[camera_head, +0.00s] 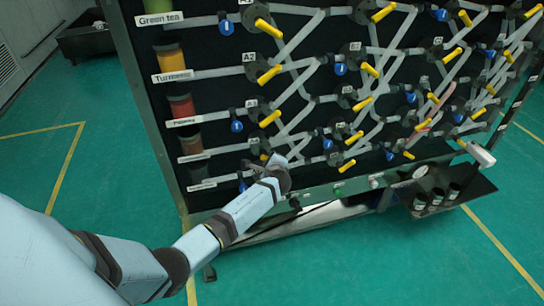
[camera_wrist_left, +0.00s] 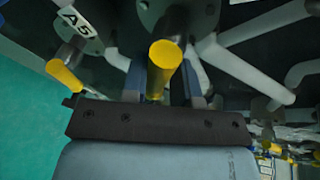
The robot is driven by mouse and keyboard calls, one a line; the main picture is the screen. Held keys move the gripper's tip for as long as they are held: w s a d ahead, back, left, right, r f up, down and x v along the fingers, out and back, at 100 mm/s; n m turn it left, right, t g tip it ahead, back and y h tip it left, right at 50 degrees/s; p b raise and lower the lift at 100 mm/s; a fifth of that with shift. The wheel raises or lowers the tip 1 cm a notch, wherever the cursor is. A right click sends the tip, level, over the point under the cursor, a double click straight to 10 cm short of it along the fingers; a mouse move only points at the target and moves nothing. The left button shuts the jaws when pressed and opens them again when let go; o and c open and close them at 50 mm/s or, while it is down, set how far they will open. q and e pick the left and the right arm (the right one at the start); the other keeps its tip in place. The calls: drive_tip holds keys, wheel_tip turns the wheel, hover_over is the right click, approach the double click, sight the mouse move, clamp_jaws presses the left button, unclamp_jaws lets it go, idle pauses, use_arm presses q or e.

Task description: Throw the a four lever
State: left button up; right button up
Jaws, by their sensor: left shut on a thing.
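My left gripper (camera_head: 278,163) is at the lower left of the black panel, below the lever labelled A2 (camera_head: 269,74). In the left wrist view a yellow lever (camera_wrist_left: 163,58) stands between the two fingers (camera_wrist_left: 164,88), and the gripper is shut on it. In the head view my gripper hides most of this lever, and its label is too small to read. A second yellow lever (camera_wrist_left: 64,75) is at the left in the wrist view, apart from the gripper, near a tilted label (camera_wrist_left: 80,20) that seems to read A5. My right gripper is not in view.
Grey pipes (camera_head: 305,60), other yellow levers (camera_head: 383,12) and blue handles (camera_head: 341,69) crowd the panel around my gripper. Labelled jars (camera_head: 170,60) line its left edge. A dark shelf (camera_head: 455,190) with small cups sticks out at lower right. The green floor (camera_head: 350,270) in front is mostly clear.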

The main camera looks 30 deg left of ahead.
use_arm(q)
drive_tip(key=shift+s+a+f+g, duration=0.25)
drive_tip(key=shift+f+g, duration=0.05)
drive_tip(key=shift+f, duration=0.1)
drive_tip(key=o, duration=0.8)
drive_tip(key=shift+a+r, duration=0.15)
drive_tip(key=shift+w+r, duration=0.1)
drive_tip(key=v, duration=1.4)
drive_tip(key=shift+f+b, duration=0.25)
drive_tip(key=shift+b, duration=0.05)
